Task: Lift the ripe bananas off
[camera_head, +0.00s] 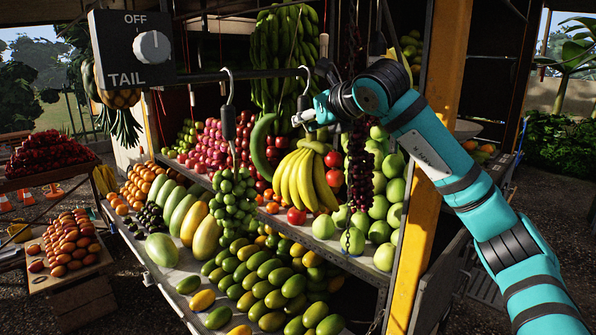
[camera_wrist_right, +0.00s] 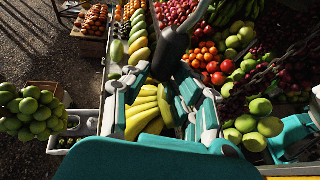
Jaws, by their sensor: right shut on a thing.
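The ripe bananas (camera_head: 303,180) are a yellow bunch hanging below a rail, under a metal hook (camera_head: 304,73) with a dark lower part. My right gripper (camera_head: 308,118) comes in from the right at the top of the bunch and is shut on it. In the right wrist view the bananas (camera_wrist_right: 148,112) show between the gripper's fingers (camera_wrist_right: 165,100), with a dark grey curved piece in front of them. The exact contact, and whether the bunch still bears on the hook, are hidden. My left gripper is not in view.
Green fruit (camera_head: 234,204) hangs from another hook on the left, and dark grapes (camera_head: 360,165) hang close on the right. A yellow post (camera_head: 440,110) stands behind my right arm. Tiered shelves of fruit lie below. A box marked TAIL (camera_head: 132,50) hangs upper left.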

